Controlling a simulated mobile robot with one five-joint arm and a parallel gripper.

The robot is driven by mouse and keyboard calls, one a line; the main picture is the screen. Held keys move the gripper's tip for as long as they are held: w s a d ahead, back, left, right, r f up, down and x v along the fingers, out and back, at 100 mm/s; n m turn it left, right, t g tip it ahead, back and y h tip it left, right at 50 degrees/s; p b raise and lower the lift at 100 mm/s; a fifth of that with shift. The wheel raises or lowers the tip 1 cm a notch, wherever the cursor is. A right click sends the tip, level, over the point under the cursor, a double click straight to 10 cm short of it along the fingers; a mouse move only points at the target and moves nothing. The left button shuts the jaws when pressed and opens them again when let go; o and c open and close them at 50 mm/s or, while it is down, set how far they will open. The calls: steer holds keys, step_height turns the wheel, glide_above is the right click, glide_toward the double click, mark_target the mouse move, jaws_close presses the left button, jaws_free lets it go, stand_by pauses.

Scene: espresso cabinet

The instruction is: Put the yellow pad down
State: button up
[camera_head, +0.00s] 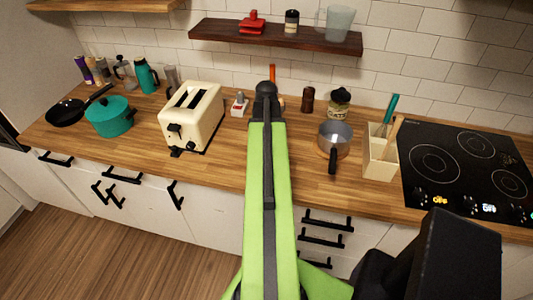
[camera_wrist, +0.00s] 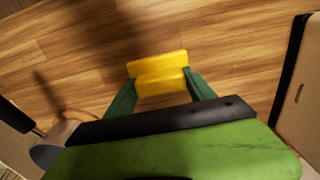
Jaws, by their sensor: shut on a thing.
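The yellow pad (camera_wrist: 158,64) is in the wrist view, between the tips of my gripper's two green fingers. My gripper (camera_wrist: 160,86) is shut on it, with one finger at its left and one at its right. The pad shows as two yellow bands with a darker line between them. Brown wood boards lie beneath it; I cannot tell whether the pad touches them. In the head view my green arm reaches over the wooden counter (camera_head: 221,165) and hides the gripper and pad.
A cream toaster (camera_head: 193,115) stands left of my arm and a saucepan (camera_head: 334,142) right of it. A utensil box (camera_head: 379,160) and black cooktop (camera_head: 465,170) are farther right. A dark shelf (camera_head: 275,36) hangs above.

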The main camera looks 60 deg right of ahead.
step_height(320, 180, down, 4)
steer(key=b, duration=0.3)
steer(key=shift+r, duration=0.25)
steer(key=shift+f, duration=0.1)
steer(key=o, duration=1.6)
steer(key=shift+c, duration=0.2)
step_height(320, 180, up, 12)
steer(key=p, duration=1.2)
steer(key=shift+r+p, duration=0.2)
steer(key=shift+p, duration=0.15)
steer(key=shift+f, duration=0.1)
